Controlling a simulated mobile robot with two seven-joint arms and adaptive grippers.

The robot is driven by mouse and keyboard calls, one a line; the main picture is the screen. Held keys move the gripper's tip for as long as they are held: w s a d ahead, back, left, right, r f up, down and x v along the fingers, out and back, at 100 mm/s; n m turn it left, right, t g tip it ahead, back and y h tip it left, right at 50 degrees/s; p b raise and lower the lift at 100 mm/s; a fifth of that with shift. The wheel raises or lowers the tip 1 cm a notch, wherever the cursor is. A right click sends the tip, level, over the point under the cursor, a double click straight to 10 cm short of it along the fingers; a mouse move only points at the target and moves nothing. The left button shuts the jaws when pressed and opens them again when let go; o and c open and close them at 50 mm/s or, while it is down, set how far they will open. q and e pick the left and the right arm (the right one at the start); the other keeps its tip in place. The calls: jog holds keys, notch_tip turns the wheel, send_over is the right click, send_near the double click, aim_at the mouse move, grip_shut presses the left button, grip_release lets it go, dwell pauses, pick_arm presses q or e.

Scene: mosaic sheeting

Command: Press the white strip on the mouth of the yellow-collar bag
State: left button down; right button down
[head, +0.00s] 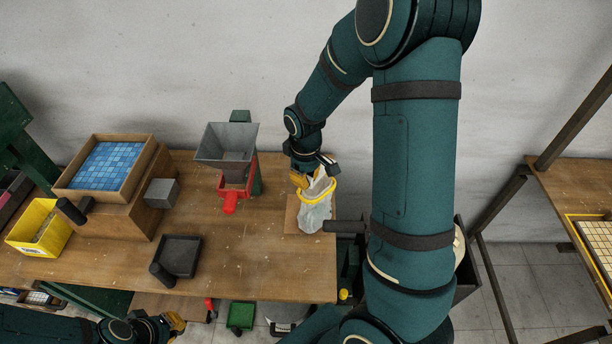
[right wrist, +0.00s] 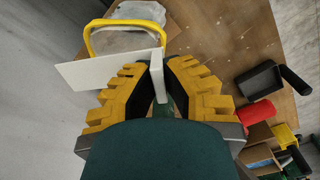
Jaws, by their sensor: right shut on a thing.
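The clear bag (head: 316,214) stands on the wooden bench with its yellow collar (head: 318,191) around the mouth. The bag (right wrist: 130,40) and the collar (right wrist: 88,38) also show at the top of the right wrist view. My right gripper (head: 306,178) is at the collar, on its far left side. In the right wrist view its yellow fingers (right wrist: 158,92) are shut on the white strip (right wrist: 108,72), which lies across the near side of the collar; I cannot tell whether they touch. My left gripper (head: 174,324) is low at the left, off the bench front, its jaws unclear.
A grey hopper (head: 226,143) on a red and green stand is left of the bag. A black scoop pan (head: 181,256), a wooden tray of blue tiles (head: 146,158) and a yellow bin (head: 38,228) are further left. My right arm covers the bench's right side.

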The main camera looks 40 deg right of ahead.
aim_at(306, 198)
jog(key=shift+f+b, duration=1.8)
jog(key=shift+f, duration=0.75)
jog(key=shift+f, duration=0.15)
jog(key=c, duration=1.1)
grip_release()
jog(key=shift+o, duration=0.2)
notch_tip(306, 198, up, 12)
jog(key=shift+a+r, duration=0.1)
jog(key=shift+a, duration=0.05)
